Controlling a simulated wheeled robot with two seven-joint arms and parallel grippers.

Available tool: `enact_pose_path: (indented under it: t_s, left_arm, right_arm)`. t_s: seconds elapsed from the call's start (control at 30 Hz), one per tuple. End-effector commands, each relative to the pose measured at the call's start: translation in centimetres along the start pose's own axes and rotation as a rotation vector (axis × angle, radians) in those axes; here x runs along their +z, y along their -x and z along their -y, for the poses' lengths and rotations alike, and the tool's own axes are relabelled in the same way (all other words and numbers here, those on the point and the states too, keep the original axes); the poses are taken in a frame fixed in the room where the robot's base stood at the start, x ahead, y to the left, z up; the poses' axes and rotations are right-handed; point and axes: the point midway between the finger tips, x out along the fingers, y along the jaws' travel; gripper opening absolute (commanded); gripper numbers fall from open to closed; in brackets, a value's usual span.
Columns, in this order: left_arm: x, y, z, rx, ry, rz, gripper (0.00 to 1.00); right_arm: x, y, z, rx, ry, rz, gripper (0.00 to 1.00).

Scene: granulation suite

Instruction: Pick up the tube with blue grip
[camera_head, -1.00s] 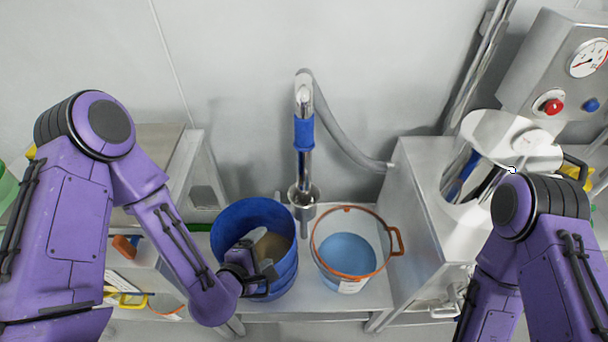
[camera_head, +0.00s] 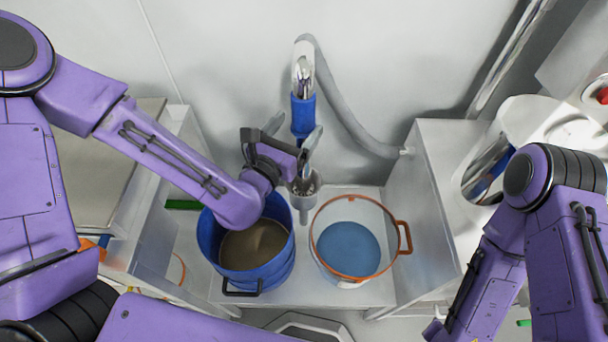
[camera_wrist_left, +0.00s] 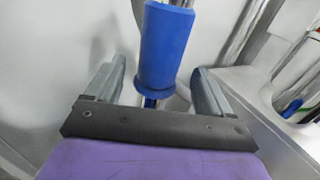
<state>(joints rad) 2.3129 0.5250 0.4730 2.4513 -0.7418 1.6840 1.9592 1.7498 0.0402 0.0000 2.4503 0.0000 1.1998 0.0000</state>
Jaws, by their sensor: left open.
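The tube is shiny metal with a blue grip (camera_head: 303,115) around its middle. It stands upright near the back wall, and a grey hose (camera_head: 350,115) runs from its top. My left gripper (camera_head: 293,134) is open at the lower part of the blue grip, one finger on each side in the picture. In the left wrist view the blue grip (camera_wrist_left: 165,45) stands between the spread fingers, with a visible gap on both sides. The tube's lower part is partly hidden by my gripper. My right gripper is out of view; only its arm shows at the right.
A blue bucket (camera_head: 205,245) with brown contents stands below my left forearm. A clear bucket with an orange rim (camera_head: 403,224) and blue contents stands to its right. A steel cabinet (camera_head: 425,215) stands at the right, with a shiny metal hopper on it.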

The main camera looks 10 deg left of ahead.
Motion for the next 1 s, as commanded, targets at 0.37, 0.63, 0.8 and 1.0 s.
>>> enact_pose_path:
  t_s: [0.37, 0.63, 0.8, 1.0]
  left_arm:
    - [0.5, -5.5, -0.1, -0.003, -0.002, -0.002, 0.82]
    - [0.3, -6.0, -0.1, -0.004, -0.002, -0.003, 0.82]
    - [0.3, -6.0, -0.1, -0.004, -0.002, -0.002, 0.27]
    - [0.4, -6.0, -0.1, -0.003, -0.001, 0.0, 0.0]
  right_arm:
    - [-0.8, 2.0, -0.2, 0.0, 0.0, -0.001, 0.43]
    - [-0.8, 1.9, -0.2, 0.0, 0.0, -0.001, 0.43]
    - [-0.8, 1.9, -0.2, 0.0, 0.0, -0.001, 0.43]
    - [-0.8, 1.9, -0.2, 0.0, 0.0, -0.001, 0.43]
